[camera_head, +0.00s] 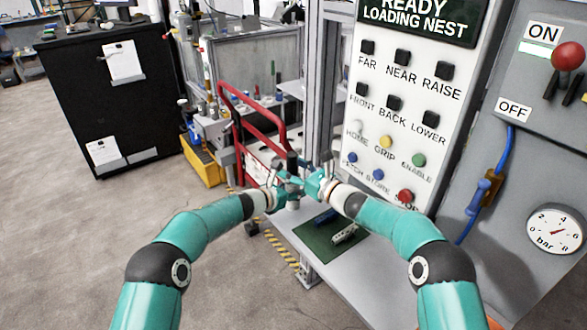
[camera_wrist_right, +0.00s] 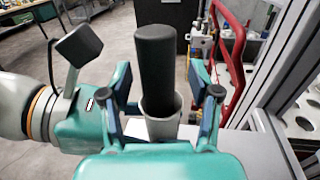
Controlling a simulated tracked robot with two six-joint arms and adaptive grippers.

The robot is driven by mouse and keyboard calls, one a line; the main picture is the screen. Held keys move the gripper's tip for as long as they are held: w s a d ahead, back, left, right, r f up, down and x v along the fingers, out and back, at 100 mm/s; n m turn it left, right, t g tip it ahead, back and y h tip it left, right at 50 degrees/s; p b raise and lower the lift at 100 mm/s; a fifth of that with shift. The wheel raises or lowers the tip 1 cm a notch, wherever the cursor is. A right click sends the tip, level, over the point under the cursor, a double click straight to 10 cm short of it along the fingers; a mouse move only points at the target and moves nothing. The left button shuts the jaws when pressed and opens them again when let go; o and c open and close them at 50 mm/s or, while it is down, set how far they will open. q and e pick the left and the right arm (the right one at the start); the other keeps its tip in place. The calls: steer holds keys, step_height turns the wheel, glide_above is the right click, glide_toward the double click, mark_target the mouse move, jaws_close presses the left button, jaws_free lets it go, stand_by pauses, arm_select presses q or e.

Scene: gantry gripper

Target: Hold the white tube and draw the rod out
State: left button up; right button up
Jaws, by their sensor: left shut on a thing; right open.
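In the right wrist view the dark rod (camera_wrist_right: 160,70) stands upright in the mouth of the white tube (camera_wrist_right: 160,106), with a long part of it above the rim. My right gripper (camera_wrist_right: 163,92) is open, its fingers on either side of the rod and tube and apart from them. In the head view the rod (camera_head: 292,158) shows small and dark between the two hands. My left gripper (camera_head: 290,181) comes in from the left and is shut on the tube, lower than my right gripper (camera_head: 306,178). Its fingertips and the lower tube are hidden.
A red-framed cart (camera_head: 281,138) stands behind. A button panel (camera_head: 385,128) rises close on the right.

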mark_target(294, 154)
steer(key=shift+c, duration=0.3)
jaws_close()
steer(key=shift+r, duration=0.1)
steer(key=shift+r, duration=0.15)
arm_select(q)
steer(key=shift+f, duration=0.1)
arm_select(e)
steer(key=shift+r, duration=1.45)
steer(key=shift+d, duration=0.1)
steer(key=shift+r, duration=1.6)
